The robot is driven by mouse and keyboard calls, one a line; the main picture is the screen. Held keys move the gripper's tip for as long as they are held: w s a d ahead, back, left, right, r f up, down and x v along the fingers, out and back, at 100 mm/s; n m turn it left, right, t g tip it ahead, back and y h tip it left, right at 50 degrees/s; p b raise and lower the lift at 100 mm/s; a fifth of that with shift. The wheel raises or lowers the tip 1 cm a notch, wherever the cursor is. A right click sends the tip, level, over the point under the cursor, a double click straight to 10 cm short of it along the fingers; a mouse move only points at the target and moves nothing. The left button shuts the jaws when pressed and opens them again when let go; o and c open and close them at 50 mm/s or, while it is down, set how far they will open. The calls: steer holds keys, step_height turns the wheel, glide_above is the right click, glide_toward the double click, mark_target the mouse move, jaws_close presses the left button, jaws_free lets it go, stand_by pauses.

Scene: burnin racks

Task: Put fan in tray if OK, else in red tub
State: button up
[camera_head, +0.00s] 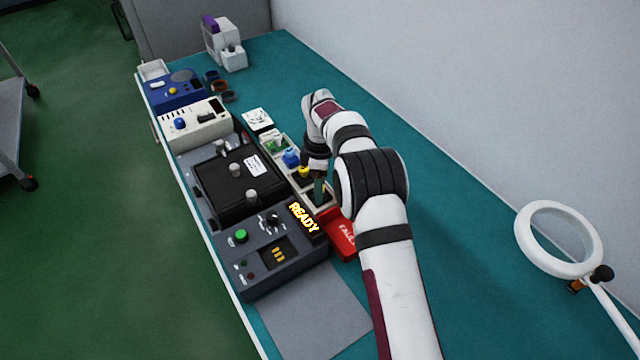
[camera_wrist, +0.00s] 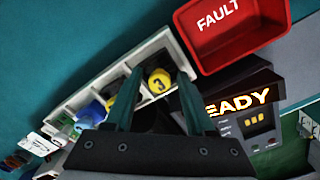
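A pale tray (camera_wrist: 98,92) with a row of compartments holds small coloured parts, among them a blue one (camera_head: 291,157) and a yellow one (camera_head: 303,172). My gripper (camera_wrist: 161,74) is over the tray's end near the red tub, fingers pointing down and apart. A yellow round piece marked 3 (camera_wrist: 159,81) shows between the fingers, with dark areas around it; I cannot tell whether this is a fan. No contact is visible. The red tub (camera_wrist: 222,62), marked FAULT, stands beside the tray's end and looks empty in the wrist view.
A grey tester (camera_head: 262,256) with a lit READY display (camera_head: 303,218) and green button stands before the tub. A black clamped box (camera_head: 228,190), a cream unit (camera_head: 196,128) and a blue unit (camera_head: 180,93) line the left edge. A ring magnifier (camera_head: 530,258) stands right; the bench between is clear.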

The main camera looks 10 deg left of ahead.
steer(key=shift+o, duration=0.2)
step_height(320, 180, up, 12)
steer(key=r, duration=0.1)
steer(key=s+d+r+m, duration=0.7)
steer(key=d, duration=0.1)
steer(key=s+d+f+m, duration=0.1)
steer(key=s+d+m, duration=0.2)
steer(key=s+m, duration=0.3)
steer(key=s+d+f+m+y, duration=0.1)
steer(key=s+d+m, duration=0.2)
steer(key=s, duration=1.1)
steer(key=s+d+f+m, duration=0.2)
steer(key=s+d+m, duration=0.2)
steer(key=s+m, duration=0.4)
steer(key=shift+s+m+y, duration=0.4)
steer(key=shift+s, duration=0.5)
